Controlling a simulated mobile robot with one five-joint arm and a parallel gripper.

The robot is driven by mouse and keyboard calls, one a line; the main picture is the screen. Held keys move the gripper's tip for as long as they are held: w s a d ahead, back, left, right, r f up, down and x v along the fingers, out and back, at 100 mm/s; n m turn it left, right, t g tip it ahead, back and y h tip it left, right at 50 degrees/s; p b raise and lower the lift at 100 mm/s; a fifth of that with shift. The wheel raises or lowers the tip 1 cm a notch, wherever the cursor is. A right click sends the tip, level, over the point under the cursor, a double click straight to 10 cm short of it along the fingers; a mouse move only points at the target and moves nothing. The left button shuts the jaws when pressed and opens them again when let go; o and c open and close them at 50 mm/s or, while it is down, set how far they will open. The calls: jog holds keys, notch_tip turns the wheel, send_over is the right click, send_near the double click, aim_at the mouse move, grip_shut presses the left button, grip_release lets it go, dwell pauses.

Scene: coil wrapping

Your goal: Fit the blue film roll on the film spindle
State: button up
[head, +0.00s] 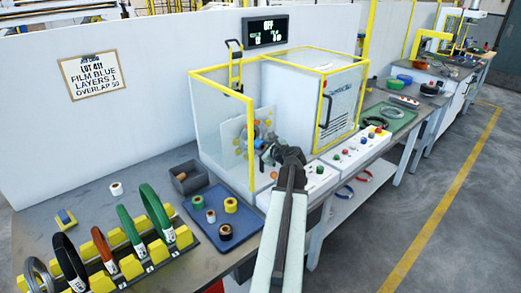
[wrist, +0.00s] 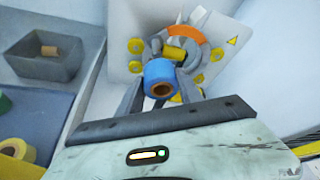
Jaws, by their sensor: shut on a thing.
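The blue film roll (wrist: 158,76) is between the fingers of my gripper (wrist: 160,92), its brown core facing the wrist camera. My gripper is shut on it. In the head view, my gripper (head: 268,152) is at the front of the yellow-framed wrapping machine, with a bit of the blue roll (head: 259,144) showing. Just beyond the roll in the wrist view is a grey ring with an orange section (wrist: 186,36) and a yellow cylinder (wrist: 174,53). The roll overlaps this area in the picture. I cannot make out the film spindle, nor whether the roll touches anything.
The machine's yellow frame post (head: 250,140) stands close left of my gripper. A blue mat (head: 210,238) with several rolls and a grey bin (head: 187,178) lie to the left. A rack of coils (head: 110,262) is at front left. A control box (head: 312,183) is at right.

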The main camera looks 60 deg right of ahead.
aim_at(258, 145)
jog(key=shift+w+d, duration=0.4)
jog(key=shift+w, duration=0.8)
jog(key=shift+w+d, duration=0.4)
jog(key=shift+w, duration=0.85)
jog(key=shift+w+d, duration=0.4)
jog(key=shift+w, duration=0.8)
jog(key=o, duration=1.4)
jog(key=shift+o, duration=0.2)
jog(key=shift+s, duration=0.1)
jog(key=p+v, duration=0.2)
jog(key=v, duration=0.5)
jog(key=shift+s+a+r+p, duration=0.2)
jog(key=shift+s+p, duration=0.05)
jog(key=shift+p, duration=0.15)
jog(key=shift+f, duration=0.1)
